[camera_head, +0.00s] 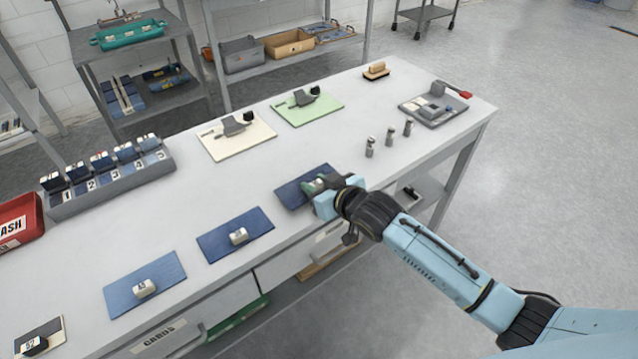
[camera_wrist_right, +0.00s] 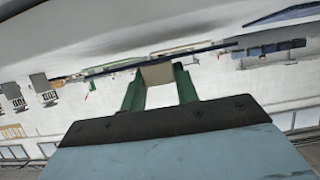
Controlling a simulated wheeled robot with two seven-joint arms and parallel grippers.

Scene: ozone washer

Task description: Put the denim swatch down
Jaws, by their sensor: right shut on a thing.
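A dark blue denim swatch (camera_head: 291,195) is at the front edge of the table, right of two other swatches. My right gripper (camera_head: 319,184) is at its right side, shut on the pale block on the swatch. In the right wrist view the green fingers (camera_wrist_right: 160,82) grip this pale block (camera_wrist_right: 157,73), and the swatch (camera_wrist_right: 208,48) shows as a thin, dark, nearly edge-on sheet beyond it. I cannot tell whether the swatch touches the tabletop. The gripper hides its right part. My left gripper is not in view.
On the white table (camera_head: 330,140), a blue swatch (camera_head: 215,245) and a lighter one (camera_head: 165,272) each carry a small block. Small metal cylinders (camera_head: 389,137) stand to the right. A numbered rack (camera_head: 120,185) and red bin (camera_head: 20,225) are left.

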